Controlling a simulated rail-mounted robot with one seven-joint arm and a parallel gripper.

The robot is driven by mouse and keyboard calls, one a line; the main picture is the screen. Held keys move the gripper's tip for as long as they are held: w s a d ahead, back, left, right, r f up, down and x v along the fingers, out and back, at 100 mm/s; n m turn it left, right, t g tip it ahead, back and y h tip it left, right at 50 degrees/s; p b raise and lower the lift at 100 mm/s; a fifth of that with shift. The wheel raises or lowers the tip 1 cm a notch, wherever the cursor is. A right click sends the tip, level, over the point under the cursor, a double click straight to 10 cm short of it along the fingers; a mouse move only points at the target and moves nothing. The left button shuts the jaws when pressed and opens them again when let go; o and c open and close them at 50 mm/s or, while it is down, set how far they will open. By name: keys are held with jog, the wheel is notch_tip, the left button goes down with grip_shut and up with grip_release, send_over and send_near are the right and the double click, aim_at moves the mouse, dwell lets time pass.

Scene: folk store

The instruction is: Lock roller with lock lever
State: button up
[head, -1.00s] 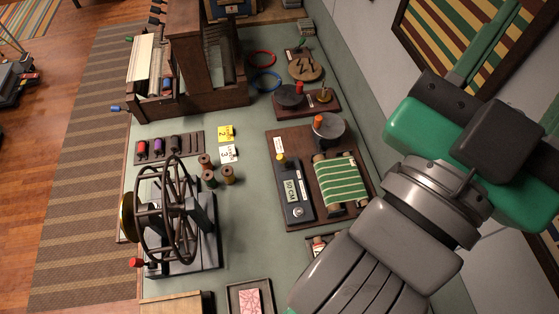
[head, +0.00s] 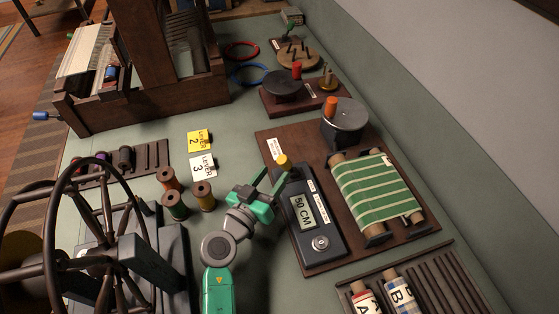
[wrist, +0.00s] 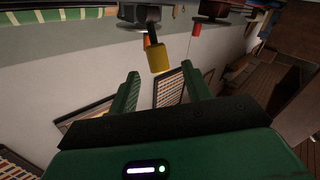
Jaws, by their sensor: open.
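The yellow-tipped lever (head: 282,161) stands at the far end of the black panel with a 50 CM display (head: 303,210); I take it for the lock lever. The roller with green striped cloth (head: 378,190) lies right of the panel on the same brown board. My gripper (head: 277,175) is open, its fingers pointing at the yellow knob from the near left. In the wrist view, the yellow knob (wrist: 159,59) shows just beyond and between the two open fingertips (wrist: 160,74). I see no grip on it; whether a finger touches it is unclear.
A round grey drum with an orange knob (head: 331,107) stands behind the roller. Several thread spools (head: 203,195) and a dark spoked wheel (head: 70,230) are to the left. A rack with rolls A and B (head: 400,290) is at front right.

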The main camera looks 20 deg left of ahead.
aim_at(289, 167)
jog(key=w, duration=0.2)
jog(key=w+b, duration=0.1)
jog(key=w, duration=0.2)
jog(key=w+d, duration=0.1)
jog(key=w, duration=0.1)
jog(key=shift+w+r, duration=0.15)
jog(key=shift+w, duration=0.25)
jog(key=shift+c, duration=0.2)
grip_shut()
